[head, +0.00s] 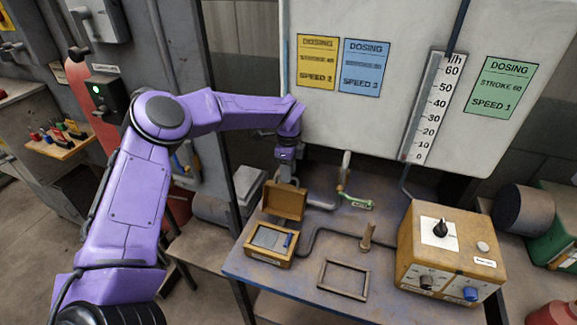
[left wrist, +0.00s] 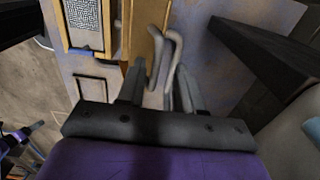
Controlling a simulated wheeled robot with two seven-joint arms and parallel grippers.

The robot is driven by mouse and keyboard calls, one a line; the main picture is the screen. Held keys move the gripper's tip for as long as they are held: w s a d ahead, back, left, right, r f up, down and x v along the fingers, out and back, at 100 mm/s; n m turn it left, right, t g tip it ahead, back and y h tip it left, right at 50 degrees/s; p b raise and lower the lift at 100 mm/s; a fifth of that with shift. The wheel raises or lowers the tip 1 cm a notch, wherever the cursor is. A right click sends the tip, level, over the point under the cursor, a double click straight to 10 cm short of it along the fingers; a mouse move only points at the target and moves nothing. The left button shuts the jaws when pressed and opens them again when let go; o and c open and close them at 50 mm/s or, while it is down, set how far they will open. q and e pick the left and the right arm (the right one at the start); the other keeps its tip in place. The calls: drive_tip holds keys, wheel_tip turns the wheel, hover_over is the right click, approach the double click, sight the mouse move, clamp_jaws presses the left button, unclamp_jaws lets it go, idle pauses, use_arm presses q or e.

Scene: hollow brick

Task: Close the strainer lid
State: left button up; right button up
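The strainer is a small yellow-brown box (head: 259,257) at the left of the bench in the head view, with a grey mesh inside. Its lid (head: 285,201) stands raised at the back edge, so the box is open. The box also shows in the left wrist view at top left (left wrist: 70,48), with the lid (left wrist: 142,40) to its right. My left gripper (head: 287,172) points down just behind the raised lid.
A yellow control box (head: 451,245) with knobs stands at the bench's right. A green-handled valve (head: 356,202) and grey piping (head: 335,234) lie behind. A white dosing panel (head: 400,120) rises at the back.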

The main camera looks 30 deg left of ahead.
use_arm(q)
drive_tip(key=shift+f, duration=0.15)
drive_tip(key=shift+s+r, duration=0.3)
drive_tip(key=shift+s, duration=0.1)
drive_tip(key=shift+c, duration=0.3)
drive_tip(key=shift+s, duration=0.1)
drive_tip(key=c, duration=0.5)
drive_tip(key=shift+w+f, duration=0.1)
drive_tip(key=shift+w, duration=0.1)
clamp_jaws()
drive_tip(key=shift+s+f, duration=0.1)
drive_tip(key=shift+s, duration=0.05)
